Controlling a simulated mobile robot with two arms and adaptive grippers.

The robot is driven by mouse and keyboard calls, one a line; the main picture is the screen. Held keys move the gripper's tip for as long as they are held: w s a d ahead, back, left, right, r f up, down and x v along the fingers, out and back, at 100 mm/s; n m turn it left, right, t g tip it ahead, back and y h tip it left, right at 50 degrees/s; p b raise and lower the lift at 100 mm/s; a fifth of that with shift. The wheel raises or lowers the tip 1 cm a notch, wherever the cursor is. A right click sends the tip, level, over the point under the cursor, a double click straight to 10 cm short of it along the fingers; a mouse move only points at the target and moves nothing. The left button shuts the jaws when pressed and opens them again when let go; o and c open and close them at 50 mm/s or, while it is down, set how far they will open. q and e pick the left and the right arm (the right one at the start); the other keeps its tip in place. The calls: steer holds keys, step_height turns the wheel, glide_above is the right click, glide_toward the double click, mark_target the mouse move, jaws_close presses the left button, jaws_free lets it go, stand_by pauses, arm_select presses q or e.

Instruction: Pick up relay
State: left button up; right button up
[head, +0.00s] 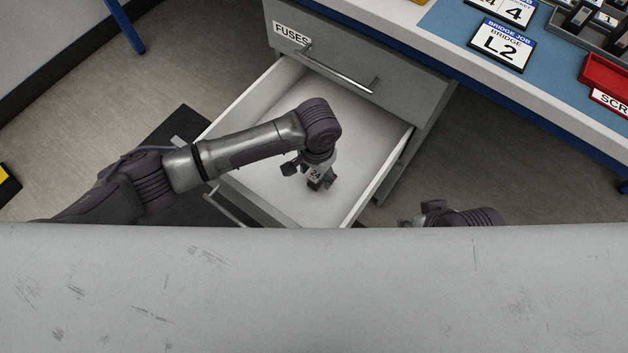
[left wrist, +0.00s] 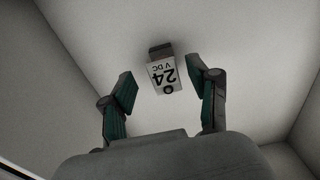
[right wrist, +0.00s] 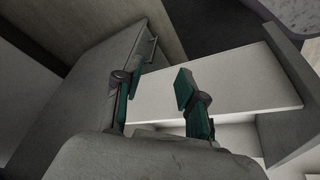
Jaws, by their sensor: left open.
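The relay (head: 316,173) is a small block with a light face marked "24 V DC" and a dark end. It lies in the open, white-lined drawer (head: 270,111). My left gripper (head: 304,172) reaches down into the drawer over it. In the left wrist view the relay (left wrist: 163,75) sits between and just beyond the two open fingertips (left wrist: 160,82), with a gap to each side. My right gripper (right wrist: 160,85) is open and empty in the right wrist view. In the head view only a small part of the right arm shows.
The drawer sits under a closed one labelled "FUSES" (head: 291,33), which has a bar handle (head: 340,73). The blue-topped bench (head: 455,25) above holds an "L2" card (head: 500,46) and a red bin (head: 605,75). The rest of the drawer floor looks bare.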

mark_target(315, 175)
arm_select(q)
step_height(315, 175, down, 4)
steer(key=shift+w+a+r+b, duration=0.1)
steer(key=shift+w+a+b, duration=0.05)
steer(key=shift+b, duration=0.5)
jaws_close()
arm_select(e)
steer(key=w+a+r+t+y, duration=0.1)
steer(key=w+a+r+t, duration=0.1)
steer(key=w, duration=0.6)
steer(key=r+t, duration=0.1)
steer(key=t, duration=0.1)
steer(key=shift+a+t, duration=0.3)
steer(key=shift+t, duration=0.1)
